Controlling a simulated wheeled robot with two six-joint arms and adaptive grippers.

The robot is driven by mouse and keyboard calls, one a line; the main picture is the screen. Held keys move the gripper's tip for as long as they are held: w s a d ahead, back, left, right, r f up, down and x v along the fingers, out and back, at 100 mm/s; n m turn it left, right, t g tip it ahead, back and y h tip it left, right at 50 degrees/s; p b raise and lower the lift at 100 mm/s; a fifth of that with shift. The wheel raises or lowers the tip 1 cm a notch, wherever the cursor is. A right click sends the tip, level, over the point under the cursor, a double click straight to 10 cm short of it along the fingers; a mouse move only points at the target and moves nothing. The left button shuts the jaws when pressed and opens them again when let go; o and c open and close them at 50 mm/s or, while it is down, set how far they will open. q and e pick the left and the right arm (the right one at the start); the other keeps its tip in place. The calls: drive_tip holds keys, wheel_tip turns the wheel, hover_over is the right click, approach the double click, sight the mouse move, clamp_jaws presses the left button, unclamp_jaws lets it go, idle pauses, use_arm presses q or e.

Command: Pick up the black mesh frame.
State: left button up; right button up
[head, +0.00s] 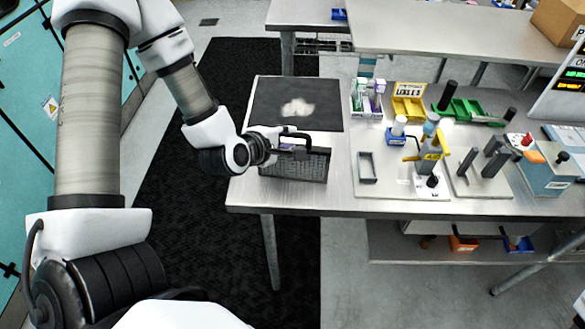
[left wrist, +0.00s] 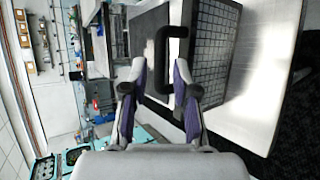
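The black mesh frame (head: 296,167) stands on the left part of the metal table, near its front edge. It has a dark rim, grey mesh sides and a black handle on top. In the left wrist view its mesh side (left wrist: 212,50) and handle (left wrist: 162,62) show large. My left gripper (head: 284,144) is at the handle. In the left wrist view, its fingers (left wrist: 158,72) are apart, and the handle's bar shows between them with gaps on both sides. Whether the bar is fully between the fingertips in depth I cannot tell. My right gripper is not in view.
A dark mat (head: 270,95) with a pale patch lies behind the frame. To the right, a light board (head: 395,185) carries a small open frame (head: 367,167) and several parts. A yellow bin (head: 409,108) and a green tray (head: 460,112) stand farther back.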

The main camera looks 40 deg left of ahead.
sight(297, 136)
use_arm(q)
drive_tip(key=w+f+b, duration=0.1)
drive_tip(key=b, duration=0.1)
drive_tip(key=shift+d+b, duration=0.15)
drive_tip(key=shift+b, duration=0.15)
drive_tip(key=shift+w+r+p, duration=0.1)
drive_tip(key=shift+w+p, duration=0.15)
drive_tip(key=shift+p, duration=0.1)
drive_tip(key=p+x, duration=0.1)
drive_tip(key=x, duration=0.3)
drive_tip(key=shift+w+a+p, duration=0.1)
drive_tip(key=shift+a+p, duration=0.1)
drive_tip(key=shift+p, duration=0.2)
drive_tip(key=shift+w+f, duration=0.25)
drive_tip(key=shift+w, duration=0.05)
drive_tip(key=shift+s+r, duration=0.1)
drive_tip(key=shift+s, duration=0.1)
clamp_jaws()
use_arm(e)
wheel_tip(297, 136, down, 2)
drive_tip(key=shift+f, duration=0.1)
